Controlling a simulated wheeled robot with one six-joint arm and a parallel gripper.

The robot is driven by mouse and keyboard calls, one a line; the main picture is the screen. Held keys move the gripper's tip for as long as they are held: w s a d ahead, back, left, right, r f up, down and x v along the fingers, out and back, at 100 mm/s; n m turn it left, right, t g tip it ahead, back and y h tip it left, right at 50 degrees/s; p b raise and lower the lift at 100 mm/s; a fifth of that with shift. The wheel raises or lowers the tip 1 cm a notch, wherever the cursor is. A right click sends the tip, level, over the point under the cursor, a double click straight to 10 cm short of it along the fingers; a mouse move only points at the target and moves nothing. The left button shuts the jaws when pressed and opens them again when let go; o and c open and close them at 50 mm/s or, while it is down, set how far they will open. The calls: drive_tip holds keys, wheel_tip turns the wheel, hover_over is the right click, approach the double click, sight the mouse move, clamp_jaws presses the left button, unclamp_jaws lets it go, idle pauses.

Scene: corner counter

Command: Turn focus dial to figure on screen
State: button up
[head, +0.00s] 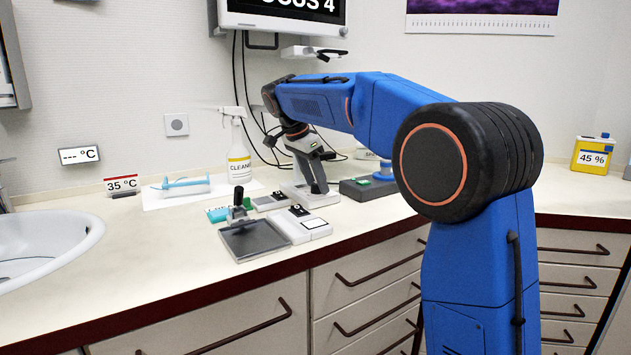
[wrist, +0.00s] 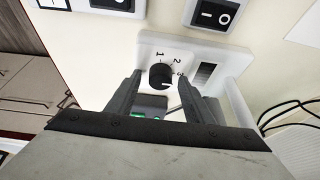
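The focus dial (wrist: 161,75) is a round black knob on a white panel (wrist: 205,52), with 1, 2 and 3 readable around it; any further figure is hidden or unclear. A pale pointer mark shows on the knob, but I cannot tell its exact setting. My gripper (wrist: 160,82) is open, with one finger on each side of the dial and gaps visible between. In the head view my gripper (head: 316,174) points down at the panel and hides the dial. The screen (head: 284,14) is cropped at the top and reads "OCUS 4".
Black rocker switches (wrist: 212,14) sit beside the dial panel. A grey tray (head: 258,241), white switch boxes (head: 298,228) and a dark box (head: 366,190) stand close by. A spray bottle (head: 238,160) is behind.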

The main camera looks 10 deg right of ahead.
drive_tip(key=v, duration=1.7)
drive_tip(key=shift+r, duration=0.2)
drive_tip(key=s+d+n+t+y, duration=0.4)
drive_tip(key=d+n, duration=0.4)
drive_tip(key=n, duration=0.8)
drive_tip(key=shift+g+y, duration=0.4)
drive_tip(key=shift+g, duration=0.3)
drive_tip(key=x, duration=1.7)
drive_tip(key=shift+s+a, duration=0.1)
drive_tip(key=shift+a, duration=0.1)
drive_tip(key=c, duration=1)
